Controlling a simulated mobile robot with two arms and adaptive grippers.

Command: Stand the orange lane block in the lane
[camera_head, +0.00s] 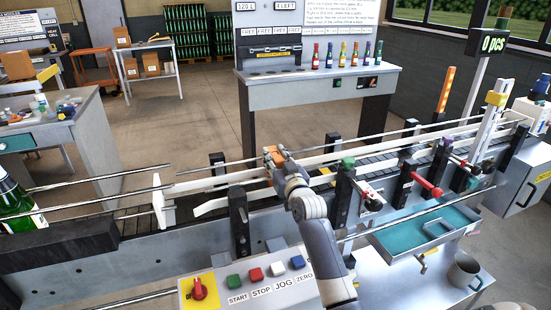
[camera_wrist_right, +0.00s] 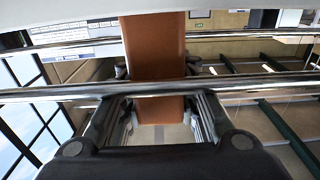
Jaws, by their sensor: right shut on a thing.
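The orange lane block (camera_wrist_right: 155,45) is between the fingers of my right gripper (camera_wrist_right: 157,70) in the right wrist view, its broad face filling the top middle. In the head view the right gripper (camera_head: 275,157) is above the lane, shut on the block (camera_head: 270,152), of which only a small part shows. The lane is the dark conveyor (camera_head: 375,162) between metal and white guide rails. Whether the block touches the belt or a rail cannot be told. My left gripper is not in view.
White guide pieces (camera_head: 160,198) and black rail posts (camera_head: 238,220) flank the lane. A green bottle (camera_head: 18,205) is at the far left. Red-knobbed clamps (camera_head: 428,186), a teal tray (camera_head: 425,236) and the button panel (camera_head: 250,283) are on the near side.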

